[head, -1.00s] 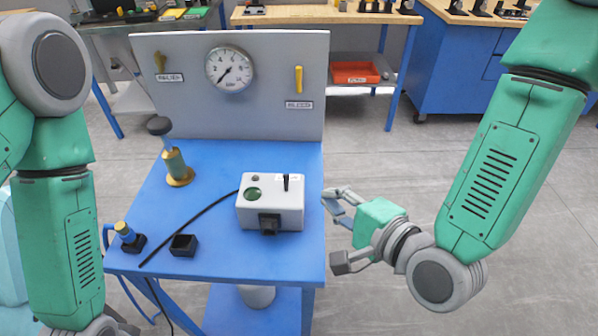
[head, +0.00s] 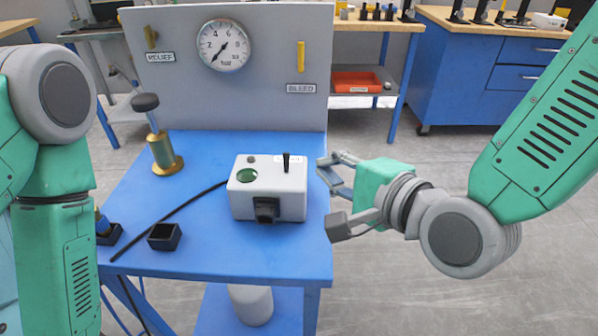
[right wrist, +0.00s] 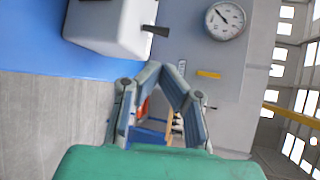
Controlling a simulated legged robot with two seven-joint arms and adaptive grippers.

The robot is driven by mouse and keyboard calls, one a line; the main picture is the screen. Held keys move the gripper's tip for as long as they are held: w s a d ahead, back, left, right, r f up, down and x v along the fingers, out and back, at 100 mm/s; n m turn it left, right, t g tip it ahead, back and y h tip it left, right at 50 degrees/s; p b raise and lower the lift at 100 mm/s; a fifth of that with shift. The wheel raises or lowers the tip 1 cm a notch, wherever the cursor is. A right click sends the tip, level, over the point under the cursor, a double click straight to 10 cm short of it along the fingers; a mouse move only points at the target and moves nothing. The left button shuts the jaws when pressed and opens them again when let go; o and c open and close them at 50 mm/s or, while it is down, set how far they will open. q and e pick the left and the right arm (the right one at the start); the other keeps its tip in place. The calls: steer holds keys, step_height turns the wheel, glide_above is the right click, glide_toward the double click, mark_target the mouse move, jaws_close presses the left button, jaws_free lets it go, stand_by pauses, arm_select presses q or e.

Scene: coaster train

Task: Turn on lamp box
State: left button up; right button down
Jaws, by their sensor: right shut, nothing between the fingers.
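The lamp box (head: 285,203) is a white box on the blue table, with a round green lamp (head: 246,175), a small dark button and a black toggle lever (head: 286,161) on top, and a black socket on its front. My right gripper (head: 330,166) is shut and empty, just right of the box and apart from it. In the right wrist view, the box (right wrist: 112,22) and its dark lever (right wrist: 155,30) lie beyond the shut fingertips (right wrist: 162,72), up and left. My left arm shows at the left edge; its gripper is out of view.
A grey panel (head: 270,100) with a gauge (head: 224,45) and yellow handles stands behind the box. A brass post with a black knob (head: 163,150), a black cable (head: 175,215) and an open black cube (head: 165,237) are on the table's left. Floor is clear on the right.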

mark_target(299, 167)
arm_select(q)
step_height(299, 167, down, 3)
steer(key=shift+r+b, duration=0.15)
steer(key=shift+b, duration=0.7)
arm_select(e)
steer(key=x, duration=0.7)
steer(key=shift+w+a+f, duration=0.1)
steer(key=shift+w+a, duration=0.05)
steer(key=shift+a, duration=0.15)
arm_select(q)
steer(key=shift+s, duration=0.1)
arm_select(e)
steer(key=shift+w, duration=0.1)
